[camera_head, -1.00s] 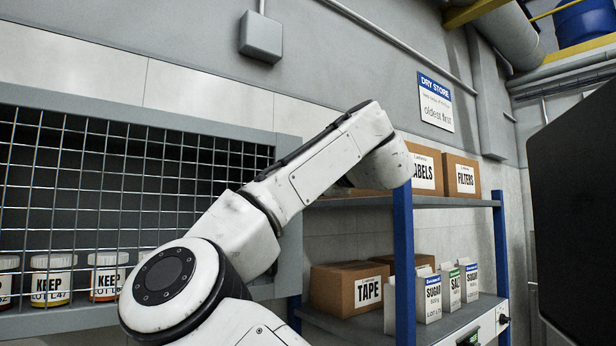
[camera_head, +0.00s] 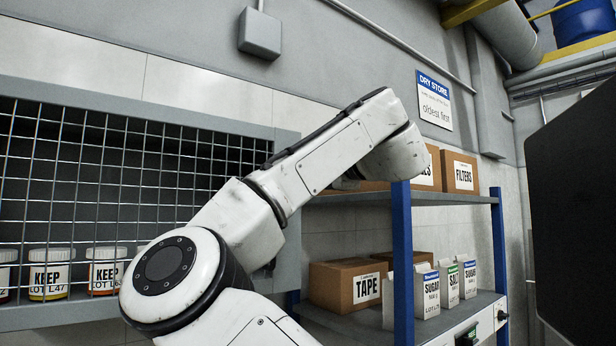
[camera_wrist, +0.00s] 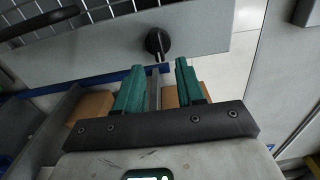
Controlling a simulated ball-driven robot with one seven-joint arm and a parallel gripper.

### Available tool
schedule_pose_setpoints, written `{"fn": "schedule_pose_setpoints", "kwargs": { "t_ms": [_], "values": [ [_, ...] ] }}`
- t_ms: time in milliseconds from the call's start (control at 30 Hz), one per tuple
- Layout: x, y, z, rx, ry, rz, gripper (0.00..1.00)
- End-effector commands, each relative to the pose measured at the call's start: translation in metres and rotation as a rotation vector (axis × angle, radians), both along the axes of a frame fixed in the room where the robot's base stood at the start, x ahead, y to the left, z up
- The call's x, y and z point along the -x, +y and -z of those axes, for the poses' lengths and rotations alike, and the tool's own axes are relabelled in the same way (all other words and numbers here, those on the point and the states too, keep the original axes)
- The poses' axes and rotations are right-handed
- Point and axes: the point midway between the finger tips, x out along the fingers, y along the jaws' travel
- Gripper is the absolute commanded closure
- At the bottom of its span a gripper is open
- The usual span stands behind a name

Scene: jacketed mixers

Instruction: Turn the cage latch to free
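The cage latch is a black knob (camera_wrist: 157,43) on the grey cage frame (camera_wrist: 205,48) in the wrist view. My gripper (camera_wrist: 157,66) is open. Its two green fingers point toward the knob, one on each side of its line, with nothing between them. The fingertips appear just short of the knob; I cannot tell the exact gap. In the head view the wire-mesh cage (camera_head: 130,171) is at left. The latch and my gripper are not visible there; my arm crosses in front of the cage's right side.
Several jars marked KEEP (camera_head: 50,274) stand behind the mesh. A blue-posted shelf (camera_head: 402,250) at right holds a TAPE box (camera_head: 345,284), a FILTERS box (camera_head: 459,172) and cartons. A dark panel (camera_head: 575,215) stands far right. A black handle (camera_wrist: 40,25) shows in the wrist view.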

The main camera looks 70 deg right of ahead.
Motion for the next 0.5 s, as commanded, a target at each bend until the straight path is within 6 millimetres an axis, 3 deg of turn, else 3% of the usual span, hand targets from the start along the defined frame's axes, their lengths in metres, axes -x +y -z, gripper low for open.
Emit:
{"fn": "schedule_pose_setpoints", "kwargs": {
  "t_ms": [200,500],
  "values": [
    [0.038,0.022,0.003,0.001,-0.004,0.002,0.62],
    [0.066,0.04,0.001,0.0,-0.001,0.001,0.62]
  ]
}}
